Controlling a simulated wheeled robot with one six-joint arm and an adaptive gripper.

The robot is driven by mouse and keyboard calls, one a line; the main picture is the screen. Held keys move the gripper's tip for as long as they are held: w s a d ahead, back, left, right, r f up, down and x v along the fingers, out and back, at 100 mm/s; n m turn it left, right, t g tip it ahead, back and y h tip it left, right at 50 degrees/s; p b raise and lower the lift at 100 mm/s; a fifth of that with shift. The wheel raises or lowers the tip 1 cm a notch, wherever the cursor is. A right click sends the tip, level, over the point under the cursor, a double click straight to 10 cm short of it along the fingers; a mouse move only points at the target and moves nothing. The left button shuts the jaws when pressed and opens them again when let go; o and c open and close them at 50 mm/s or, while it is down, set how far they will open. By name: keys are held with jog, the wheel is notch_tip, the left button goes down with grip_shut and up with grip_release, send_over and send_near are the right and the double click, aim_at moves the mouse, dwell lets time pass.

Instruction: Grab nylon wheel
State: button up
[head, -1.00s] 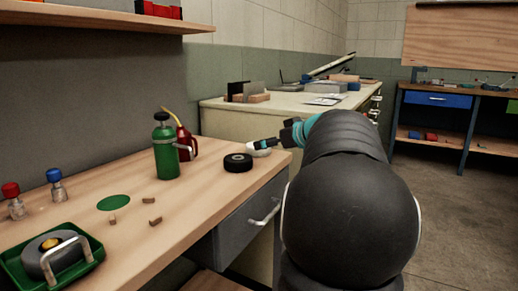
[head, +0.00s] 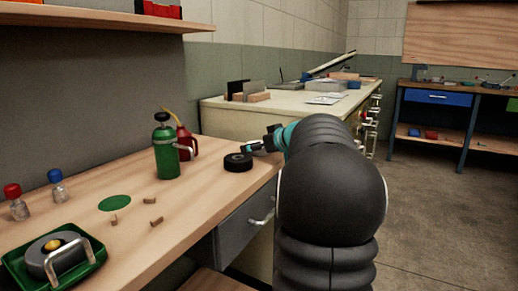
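A black wheel (head: 238,162) with a pale hub lies flat near the right end of the wooden workbench (head: 190,207). A white round thing, likely the nylon wheel, showed just right of it earlier; now my gripper and arm cover that spot, and I cannot make it out. My gripper (head: 247,148) is over the bench's right end, just above and behind the black wheel in the picture. It is small and partly hidden by my arm, so I cannot tell whether its fingers are open or hold anything.
A green bottle (head: 165,150) and a red can (head: 187,143) stand left of the wheel. Small brown blocks (head: 156,221), a green disc (head: 115,203) and a green tray (head: 22,272) lie nearer. A cream cabinet (head: 215,117) stands behind the bench.

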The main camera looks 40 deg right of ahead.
jog(key=c, duration=0.9)
jog(key=shift+c, duration=0.2)
